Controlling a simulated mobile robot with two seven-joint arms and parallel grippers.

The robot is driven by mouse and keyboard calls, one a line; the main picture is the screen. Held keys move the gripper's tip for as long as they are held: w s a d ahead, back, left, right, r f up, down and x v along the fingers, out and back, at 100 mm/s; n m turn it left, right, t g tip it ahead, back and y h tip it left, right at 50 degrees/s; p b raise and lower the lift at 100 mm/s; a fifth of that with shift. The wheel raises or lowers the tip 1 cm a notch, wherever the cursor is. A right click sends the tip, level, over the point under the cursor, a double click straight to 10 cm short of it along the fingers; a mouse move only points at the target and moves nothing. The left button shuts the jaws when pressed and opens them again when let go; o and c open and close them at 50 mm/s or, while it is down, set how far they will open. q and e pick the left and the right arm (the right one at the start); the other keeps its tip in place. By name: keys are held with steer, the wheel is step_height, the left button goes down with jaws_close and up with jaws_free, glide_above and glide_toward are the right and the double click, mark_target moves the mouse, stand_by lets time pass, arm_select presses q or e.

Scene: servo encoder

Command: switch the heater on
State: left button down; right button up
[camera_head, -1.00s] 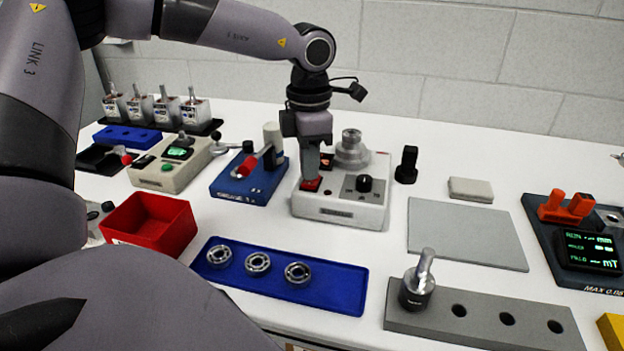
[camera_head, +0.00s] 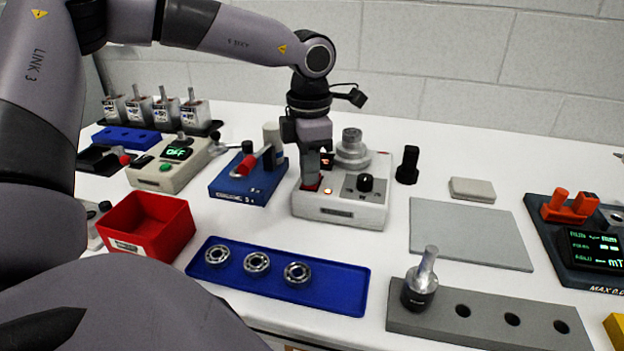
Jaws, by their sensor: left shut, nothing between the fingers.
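The heater (camera_head: 340,208) is a white box at the middle of the table. It has a black knob (camera_head: 365,183), a stepped metal piece (camera_head: 351,150) on top at the back and a small display with orange marks (camera_head: 327,160). A small amber light (camera_head: 327,190) glows on its top. My left gripper (camera_head: 311,185) is shut and points down onto the red switch (camera_head: 312,187) at the heater's left. The fingertips hide most of the switch, and they seem to touch it. My right gripper is not in view.
A blue device with a red-handled lever (camera_head: 246,166) stands close left of the heater. A black upright part (camera_head: 408,165) stands to its right. In front lie a blue tray (camera_head: 335,298) of bearings and a red bin (camera_head: 180,225). A grey mat (camera_head: 470,233) is bare.

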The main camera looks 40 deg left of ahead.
arm_select(q)
steer(key=shift+s, duration=0.1)
steer(key=shift+r+p, duration=2.05)
steer(key=shift+r, duration=1.35)
